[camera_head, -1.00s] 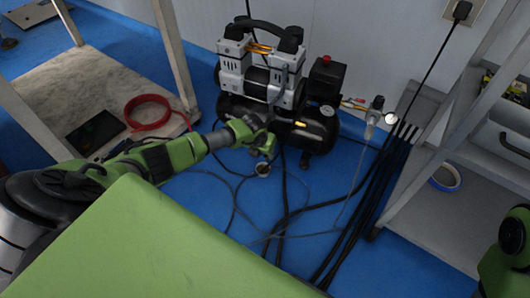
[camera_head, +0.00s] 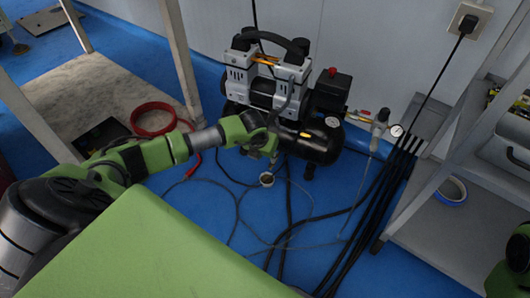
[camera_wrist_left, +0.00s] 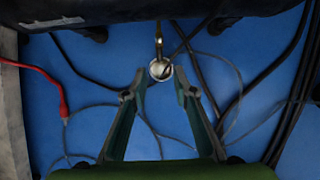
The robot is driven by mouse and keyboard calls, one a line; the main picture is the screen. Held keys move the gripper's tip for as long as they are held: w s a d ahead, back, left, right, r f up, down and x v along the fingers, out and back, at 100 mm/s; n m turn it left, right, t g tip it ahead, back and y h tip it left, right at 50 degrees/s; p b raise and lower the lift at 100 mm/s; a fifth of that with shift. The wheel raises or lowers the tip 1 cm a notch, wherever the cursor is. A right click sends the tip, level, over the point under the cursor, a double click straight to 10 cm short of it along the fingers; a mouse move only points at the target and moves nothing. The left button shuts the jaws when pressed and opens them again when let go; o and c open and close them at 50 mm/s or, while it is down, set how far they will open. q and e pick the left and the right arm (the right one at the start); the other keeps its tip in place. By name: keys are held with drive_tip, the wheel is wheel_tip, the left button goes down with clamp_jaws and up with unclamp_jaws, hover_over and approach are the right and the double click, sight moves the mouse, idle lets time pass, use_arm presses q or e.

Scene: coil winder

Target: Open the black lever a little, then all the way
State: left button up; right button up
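The compressor (camera_head: 316,140) stands on the blue floor, with a black tank low down. A brass stem with a round pale-rimmed end (camera_wrist_left: 161,68) hangs from under the tank in the left wrist view. The round end also shows in the head view (camera_head: 266,180). A small dark part shows on it, but I cannot tell whether it is the black lever. My left gripper (camera_wrist_left: 158,94) is open, with its fingers on either side of and nearer than the round end, holding nothing. In the head view the left gripper (camera_head: 264,155) is beside the tank, partly hidden by its wrist. My right gripper is out of view.
Black hoses (camera_head: 375,200) and thin cables run over the floor. A red hose (camera_head: 152,118) lies on the left table's lower shelf. A regulator with a gauge (camera_head: 396,131) is right of the tank. A grey rack (camera_head: 420,205) stands at the right.

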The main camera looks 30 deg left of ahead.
use_arm(q)
drive_tip(key=shift+v, duration=1.7)
